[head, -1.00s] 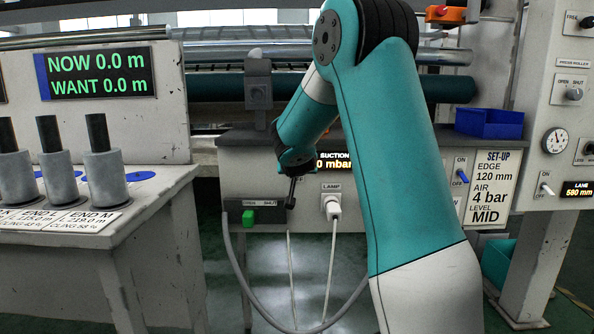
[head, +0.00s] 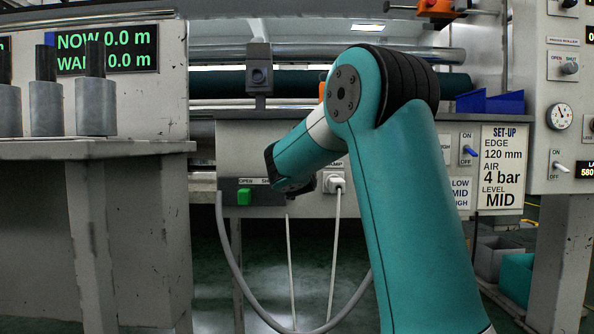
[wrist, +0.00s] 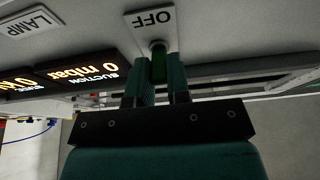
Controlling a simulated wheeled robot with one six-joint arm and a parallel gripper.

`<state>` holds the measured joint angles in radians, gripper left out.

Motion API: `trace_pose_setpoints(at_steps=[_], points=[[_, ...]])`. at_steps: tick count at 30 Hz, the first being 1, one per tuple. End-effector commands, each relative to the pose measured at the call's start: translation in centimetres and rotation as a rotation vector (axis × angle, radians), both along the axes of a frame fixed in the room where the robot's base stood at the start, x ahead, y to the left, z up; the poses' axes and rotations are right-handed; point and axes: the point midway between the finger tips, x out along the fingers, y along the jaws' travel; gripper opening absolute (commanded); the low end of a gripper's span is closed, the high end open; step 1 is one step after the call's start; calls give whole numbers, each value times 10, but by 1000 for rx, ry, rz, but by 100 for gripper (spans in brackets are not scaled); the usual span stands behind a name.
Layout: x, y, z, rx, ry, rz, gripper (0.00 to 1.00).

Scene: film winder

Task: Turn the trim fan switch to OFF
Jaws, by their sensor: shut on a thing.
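In the wrist view a switch plate marked OFF (wrist: 153,19) shows upside down at the top. A round collar and short lever (wrist: 157,48) stick out below the lettering. My gripper (wrist: 159,72) has its two fingers close together on either side of this lever and is shut on it. The fingers hide part of the lever, so I cannot tell which way it tilts. No trim fan lettering is readable. In the head view my arm hides the fingers and this switch.
The suction display (wrist: 90,72) and LAMP label (wrist: 32,22) are beside it in the wrist view. The set-up card (head: 503,165) is right.

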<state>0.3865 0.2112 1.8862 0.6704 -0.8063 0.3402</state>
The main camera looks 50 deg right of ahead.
Motion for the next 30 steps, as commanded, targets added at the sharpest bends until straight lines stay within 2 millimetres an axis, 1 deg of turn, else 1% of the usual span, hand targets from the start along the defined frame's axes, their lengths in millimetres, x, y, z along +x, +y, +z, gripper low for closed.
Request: trace_pose_setpoints(at_steps=[1, 12, 26, 27, 29, 30], points=[[-1, -2, -8, -20, -17, -5, 0], [0, -2, -5, -99, -84, -4, 0], [0, -3, -3, -107, -91, -4, 0], [0, -3, -3, -107, -91, -4, 24], [0, -3, -3, -106, -90, -4, 38], [0, -2, -3, -106, -90, -3, 43]])
